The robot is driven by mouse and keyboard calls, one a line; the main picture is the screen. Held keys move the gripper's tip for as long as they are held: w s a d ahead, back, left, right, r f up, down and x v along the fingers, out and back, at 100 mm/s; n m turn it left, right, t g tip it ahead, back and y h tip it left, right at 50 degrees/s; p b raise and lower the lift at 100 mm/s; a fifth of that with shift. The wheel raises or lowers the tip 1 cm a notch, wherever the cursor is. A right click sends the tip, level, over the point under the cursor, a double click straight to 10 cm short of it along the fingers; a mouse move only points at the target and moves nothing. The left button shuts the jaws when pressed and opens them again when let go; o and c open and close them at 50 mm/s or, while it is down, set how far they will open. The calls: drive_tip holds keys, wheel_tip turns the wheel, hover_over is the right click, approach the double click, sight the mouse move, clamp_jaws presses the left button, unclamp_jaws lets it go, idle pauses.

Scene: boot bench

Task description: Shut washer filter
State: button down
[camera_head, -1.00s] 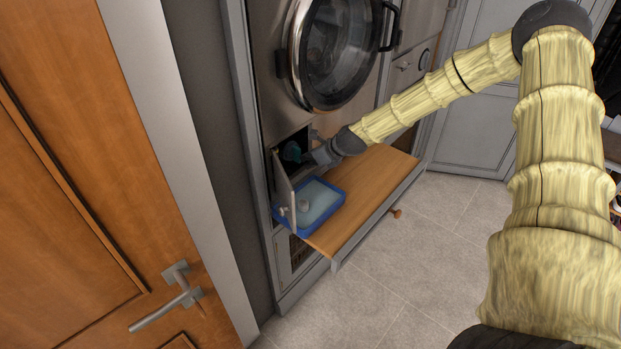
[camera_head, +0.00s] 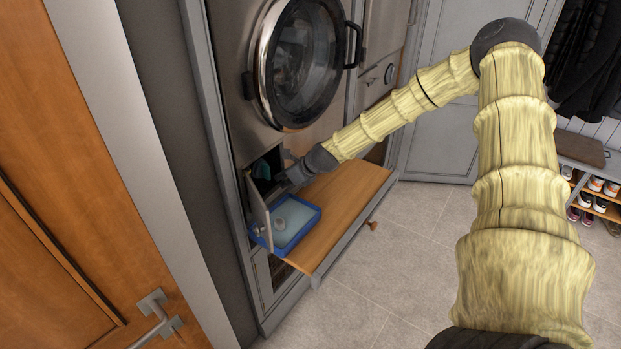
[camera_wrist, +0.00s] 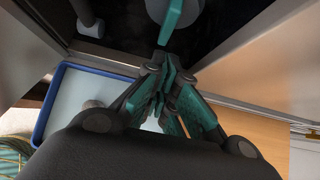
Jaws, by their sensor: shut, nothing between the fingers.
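The washer (camera_head: 232,75) has a small filter opening low on its front, with its grey flap (camera_head: 257,208) standing open. Inside the dark opening is a teal part (camera_head: 262,169). In the wrist view, the filter shows as a round grey body with a teal grip (camera_wrist: 172,18) just beyond my fingertips. My gripper (camera_wrist: 164,78) has its teal fingers shut and empty, pointing at the filter. I cannot tell whether they touch it. In the head view, my gripper (camera_head: 282,181) is at the opening's right side, and its fingertips are hard to make out.
A blue-rimmed tray (camera_head: 289,246) with a small grey item (camera_head: 280,224) sits on the pulled-out wooden shelf (camera_head: 345,200), below the opening. It also shows in the wrist view (camera_wrist: 42,122). A wooden door (camera_head: 60,200) stands at left. Tiled floor (camera_head: 400,260) is clear in front.

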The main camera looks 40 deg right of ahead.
drive_tip(key=f+b+v, duration=0.1)
drive_tip(key=v, duration=1)
drive_tip(key=shift+s+d, duration=0.2)
drive_tip(key=shift+s, duration=0.25)
drive_tip(key=shift+r, duration=0.1)
